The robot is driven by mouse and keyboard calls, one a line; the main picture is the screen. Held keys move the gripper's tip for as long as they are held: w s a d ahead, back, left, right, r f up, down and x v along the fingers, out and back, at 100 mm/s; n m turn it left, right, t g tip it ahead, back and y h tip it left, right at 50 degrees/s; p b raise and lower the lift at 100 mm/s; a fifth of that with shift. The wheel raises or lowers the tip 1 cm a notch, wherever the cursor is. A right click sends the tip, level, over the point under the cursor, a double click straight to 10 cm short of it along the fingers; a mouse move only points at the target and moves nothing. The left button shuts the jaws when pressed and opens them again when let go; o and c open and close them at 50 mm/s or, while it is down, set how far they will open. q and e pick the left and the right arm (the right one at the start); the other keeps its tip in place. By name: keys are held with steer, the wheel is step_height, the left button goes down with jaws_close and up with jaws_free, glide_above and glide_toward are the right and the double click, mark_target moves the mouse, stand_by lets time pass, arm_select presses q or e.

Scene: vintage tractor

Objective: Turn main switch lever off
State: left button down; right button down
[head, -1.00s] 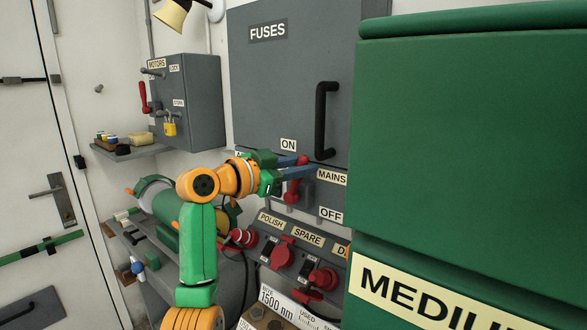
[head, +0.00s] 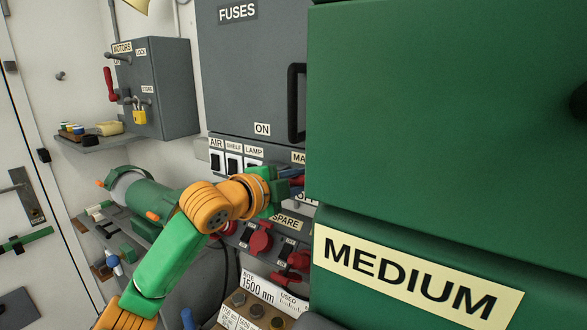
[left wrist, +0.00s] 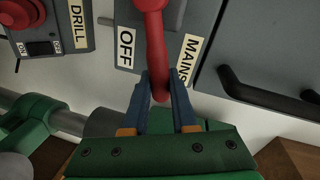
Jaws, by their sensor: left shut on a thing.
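The red main switch lever (left wrist: 155,45) runs down from its grey plate in the left wrist view. Its end lies between the blue fingers of my left gripper (left wrist: 160,100), which is shut on it. The OFF label (left wrist: 126,48) is to the left of the lever and the MAINS label (left wrist: 189,60) to the right. My right gripper is not in view.
The large green cabinet (head: 440,110) with the MEDIUM label fills the right, close to my left gripper. The fuse box (head: 245,75) is above. Red plugs (head: 261,240) are below the gripper. The motors box (head: 160,85) and green motor (head: 150,190) are at left.

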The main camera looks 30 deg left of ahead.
arm_select(q)
steer(key=shift+d+f+m+y+p, duration=0.15)
steer(key=shift+f+m+y+p, duration=0.3)
steer(key=shift+f+m, duration=0.9)
steer(key=c, duration=0.7)
jaws_free()
steer(key=b+v, duration=0.3)
steer(key=v, duration=0.4)
steer(key=shift+s, duration=0.1)
